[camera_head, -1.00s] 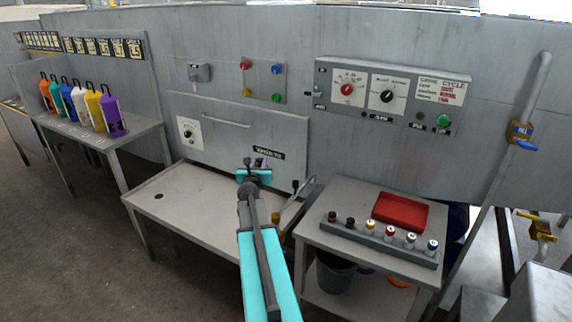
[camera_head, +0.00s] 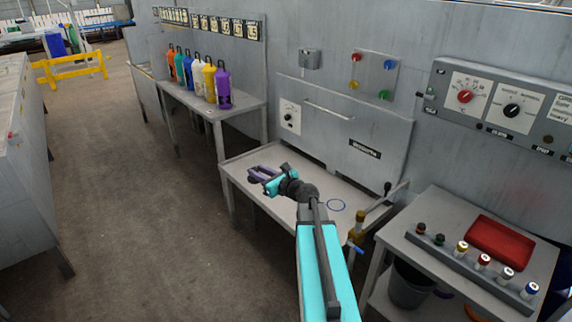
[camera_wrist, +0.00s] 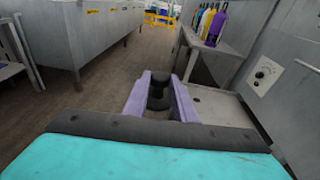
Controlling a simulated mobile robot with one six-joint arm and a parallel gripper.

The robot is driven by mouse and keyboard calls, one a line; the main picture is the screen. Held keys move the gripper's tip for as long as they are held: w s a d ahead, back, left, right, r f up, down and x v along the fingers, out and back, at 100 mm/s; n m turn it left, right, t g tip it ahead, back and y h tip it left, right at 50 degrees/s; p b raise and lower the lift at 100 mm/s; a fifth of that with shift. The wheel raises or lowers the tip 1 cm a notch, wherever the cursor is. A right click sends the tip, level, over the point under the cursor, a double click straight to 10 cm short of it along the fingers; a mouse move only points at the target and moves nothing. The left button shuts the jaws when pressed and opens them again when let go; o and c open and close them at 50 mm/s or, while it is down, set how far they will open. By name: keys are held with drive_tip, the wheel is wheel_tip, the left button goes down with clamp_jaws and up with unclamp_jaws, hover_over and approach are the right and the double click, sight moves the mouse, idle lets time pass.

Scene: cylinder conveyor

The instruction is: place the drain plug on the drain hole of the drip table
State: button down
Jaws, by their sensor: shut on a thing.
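My gripper (camera_head: 257,174) has purple fingers and is above the left part of the drip table (camera_head: 300,207). It is shut on the drain plug (camera_wrist: 158,92), a dark rounded piece between the fingers in the wrist view. The plug is hard to make out in the head view. The drain hole (camera_wrist: 196,99) is a small dark spot on the table, right of the fingers in the wrist view. In the head view my gripper seems to cover the hole. The plug is apart from the table top.
Several coloured bottles (camera_head: 197,80) stand on a side table. A red tray (camera_head: 499,243) is at the right. Open floor lies left.

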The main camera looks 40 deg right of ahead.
drive_tip(key=s+a+n+g+y, duration=0.3)
drive_tip(key=s+a+n+y, duration=0.1)
drive_tip(key=a, duration=0.8)
drive_tip(key=s+a+n+g+y, duration=0.4)
drive_tip(key=a+y, duration=0.3)
drive_tip(key=a, duration=0.5)
drive_tip(key=shift+s+a+n+y, duration=0.3)
drive_tip(key=shift+s+a+n, duration=0.1)
drive_tip(key=shift+s+n, duration=0.3)
drive_tip(key=shift+w, duration=0.2)
